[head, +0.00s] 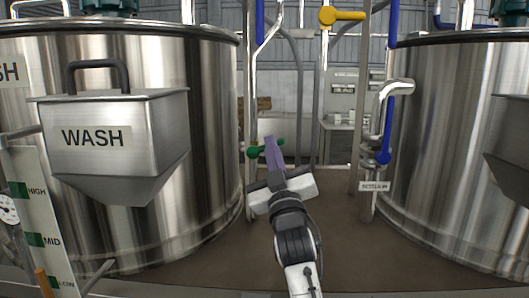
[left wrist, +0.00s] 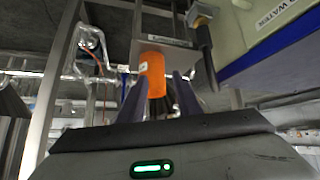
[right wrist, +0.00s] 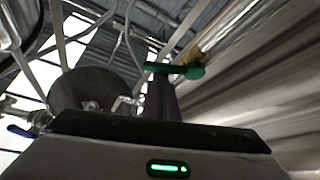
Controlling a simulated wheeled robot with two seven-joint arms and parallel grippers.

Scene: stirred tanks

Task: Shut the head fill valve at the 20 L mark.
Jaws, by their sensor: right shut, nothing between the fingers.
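My right gripper (head: 269,143) is shut and empty, its fingertips at the green valve handle (head: 254,152) on a pipe between the tanks. In the right wrist view the shut fingers (right wrist: 162,98) overlap the green handle (right wrist: 187,71); contact is unclear. A yellow-handled valve (head: 328,16) is at the top, and a blue-handled valve (head: 384,155) is by the right tank. I cannot tell which is the head fill valve, and no 20 L mark is legible. My left gripper (left wrist: 158,100) is open, with an orange cylinder (left wrist: 152,73) beyond its fingers.
The left steel tank (head: 212,130) carries a WASH hopper (head: 120,165) and a HIGH/MID/LOW strip (head: 30,215). The right steel tank (head: 440,150) stands opposite. Several vertical pipes rise between them. Brown floor (head: 200,280) shows in front.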

